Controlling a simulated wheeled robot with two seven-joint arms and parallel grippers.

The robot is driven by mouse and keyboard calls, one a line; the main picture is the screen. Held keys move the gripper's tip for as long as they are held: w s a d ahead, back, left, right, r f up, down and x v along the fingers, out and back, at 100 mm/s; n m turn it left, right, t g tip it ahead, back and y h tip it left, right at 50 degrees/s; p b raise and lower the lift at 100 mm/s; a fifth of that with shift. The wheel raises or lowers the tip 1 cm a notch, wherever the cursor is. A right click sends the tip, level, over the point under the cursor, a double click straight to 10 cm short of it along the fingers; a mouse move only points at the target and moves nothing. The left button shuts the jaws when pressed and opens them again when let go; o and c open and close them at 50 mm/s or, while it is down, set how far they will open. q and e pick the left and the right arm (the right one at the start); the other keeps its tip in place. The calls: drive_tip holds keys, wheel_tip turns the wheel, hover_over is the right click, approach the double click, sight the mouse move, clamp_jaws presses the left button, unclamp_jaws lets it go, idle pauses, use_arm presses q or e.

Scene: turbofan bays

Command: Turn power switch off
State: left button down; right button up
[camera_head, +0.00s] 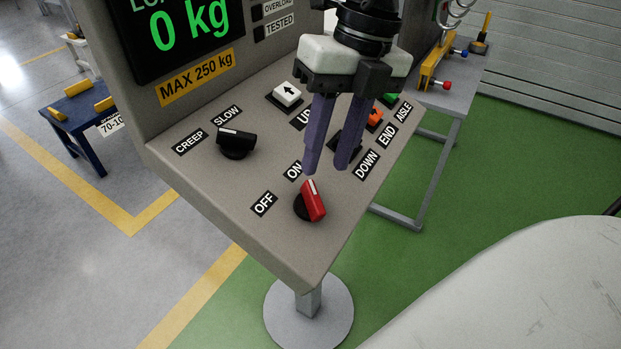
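The red power switch (313,201) is a rotary knob at the front corner of the grey sloped control panel (225,185). Its white mark points up toward the ON label (293,171). The OFF label (264,204) is to the left of the knob. My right gripper (326,170) hangs above the panel, with its two purple fingers pointing down just above and behind the knob. The fingers are apart with nothing between them. Contact with the knob cannot be made out. My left gripper does not show.
A black SLOW/CREEP knob (236,143) sits to the left. A white arrow button (286,95) and an orange button (374,120) are behind, partly beside the gripper. The display (175,30) rises at the back. A grey bench (452,95) stands behind right.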

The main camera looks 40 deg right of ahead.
sight(315, 194)
drive_tip(key=x, duration=0.7)
drive_tip(key=shift+w+f, duration=0.1)
drive_tip(key=shift+w, duration=0.05)
clamp_jaws()
